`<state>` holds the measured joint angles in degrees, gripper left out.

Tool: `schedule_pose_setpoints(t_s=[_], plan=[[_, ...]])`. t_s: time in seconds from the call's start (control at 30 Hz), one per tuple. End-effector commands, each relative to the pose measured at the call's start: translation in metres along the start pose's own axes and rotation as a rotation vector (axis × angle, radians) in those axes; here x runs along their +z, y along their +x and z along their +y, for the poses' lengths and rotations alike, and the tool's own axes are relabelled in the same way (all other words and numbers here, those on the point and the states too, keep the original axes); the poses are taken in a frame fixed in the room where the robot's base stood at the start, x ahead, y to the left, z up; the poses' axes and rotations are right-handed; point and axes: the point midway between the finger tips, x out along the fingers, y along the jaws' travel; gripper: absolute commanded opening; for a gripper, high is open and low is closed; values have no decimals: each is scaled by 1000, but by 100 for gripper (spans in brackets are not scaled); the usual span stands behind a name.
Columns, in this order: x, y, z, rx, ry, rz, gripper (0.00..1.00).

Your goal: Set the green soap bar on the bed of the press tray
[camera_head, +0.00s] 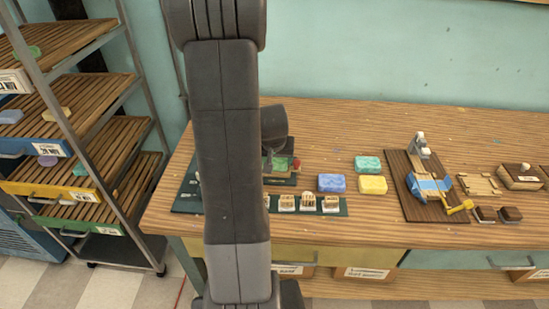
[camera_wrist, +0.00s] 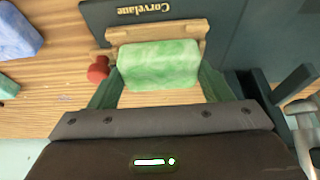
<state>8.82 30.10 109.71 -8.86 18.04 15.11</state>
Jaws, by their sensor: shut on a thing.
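The green soap bar (camera_wrist: 160,66) is between the two green fingers of my gripper (camera_wrist: 160,74), which is shut on it, in the wrist view. In the head view the bar (camera_head: 281,163) shows just right of my arm. The wooden press tray (camera_wrist: 155,33) with a red knob (camera_wrist: 97,70) is around and under the bar in the wrist view. The bar covers much of its bed, and I cannot tell whether the bar touches it. In the head view the red knob (camera_head: 297,163) is beside the bar.
Blue (camera_head: 331,183), teal (camera_head: 367,163) and yellow (camera_head: 373,185) soap bars lie right of the tray. Several small pieces stand on a dark mat (camera_head: 275,211) in front. A brown board (camera_head: 433,207) with a device is farther right. A shelf rack (camera_head: 85,195) stands left. My arm hides part of the table.

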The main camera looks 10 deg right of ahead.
Motion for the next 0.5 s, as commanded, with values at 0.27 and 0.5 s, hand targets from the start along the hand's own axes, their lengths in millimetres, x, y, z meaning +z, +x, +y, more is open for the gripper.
schedule_pose_setpoints(t_s=[0.27, 0.5], plan=[[1, 3, 0, 0, 0, 1, 48], [2, 5, 0, 0, 0, 1, 48]])
